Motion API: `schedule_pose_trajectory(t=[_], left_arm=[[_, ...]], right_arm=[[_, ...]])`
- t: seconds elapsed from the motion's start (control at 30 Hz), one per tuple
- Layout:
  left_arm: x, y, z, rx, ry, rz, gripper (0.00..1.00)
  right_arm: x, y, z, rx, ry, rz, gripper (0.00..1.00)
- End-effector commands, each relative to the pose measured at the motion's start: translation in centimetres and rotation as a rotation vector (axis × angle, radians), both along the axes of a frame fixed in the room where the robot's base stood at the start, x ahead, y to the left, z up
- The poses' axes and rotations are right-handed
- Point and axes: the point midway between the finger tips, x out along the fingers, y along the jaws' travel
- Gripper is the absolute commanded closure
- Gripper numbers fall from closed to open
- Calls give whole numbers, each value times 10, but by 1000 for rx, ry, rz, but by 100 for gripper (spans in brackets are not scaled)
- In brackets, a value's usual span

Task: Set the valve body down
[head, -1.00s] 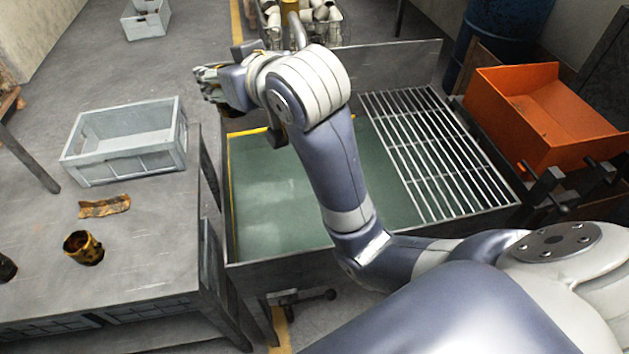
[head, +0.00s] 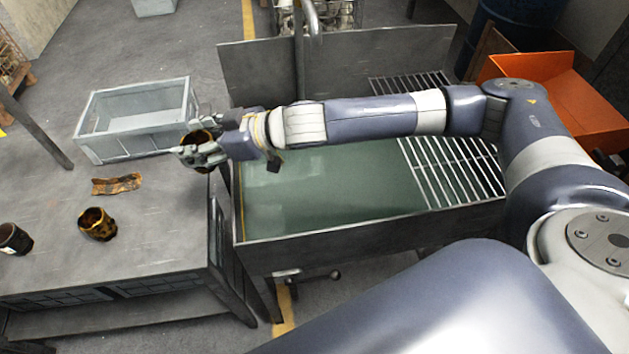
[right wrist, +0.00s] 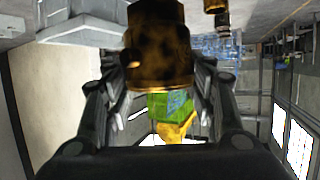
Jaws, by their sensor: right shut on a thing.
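My right gripper (head: 196,153) is shut on a brown and yellow mottled valve body (right wrist: 158,48). In the head view the valve body (head: 195,137) shows only partly, with the fingers hiding much of it. It is over or beside the right edge of the grey table (head: 150,245), near the grey crate. I cannot tell whether it touches the tabletop. In the right wrist view it sits between the fingers, with a narrower end and a wider end. My left gripper is not in view.
A grey crate (head: 137,108) stands at the table's back. A rusty curved piece (head: 117,184), a mottled hollow part (head: 97,224) and a dark cup-like part (head: 14,239) are on the table. A quench tank (head: 330,195) with a grating lies right. The table's right front is bare.

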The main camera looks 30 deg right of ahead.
Motion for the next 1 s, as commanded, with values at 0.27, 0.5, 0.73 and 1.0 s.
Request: schedule_pose_trajectory(t=[0.27, 0.5, 0.73, 1.0], left_arm=[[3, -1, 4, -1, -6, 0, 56], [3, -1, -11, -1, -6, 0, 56], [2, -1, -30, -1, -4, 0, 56], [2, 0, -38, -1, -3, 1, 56]], right_arm=[[-20, -58, -75, -3, 4, 98, 86], [-46, -118, -140, 0, 7, 138, 86], [-55, -138, -172, 3, -1, 149, 86], [-56, -139, -218, 5, 0, 149, 86]])
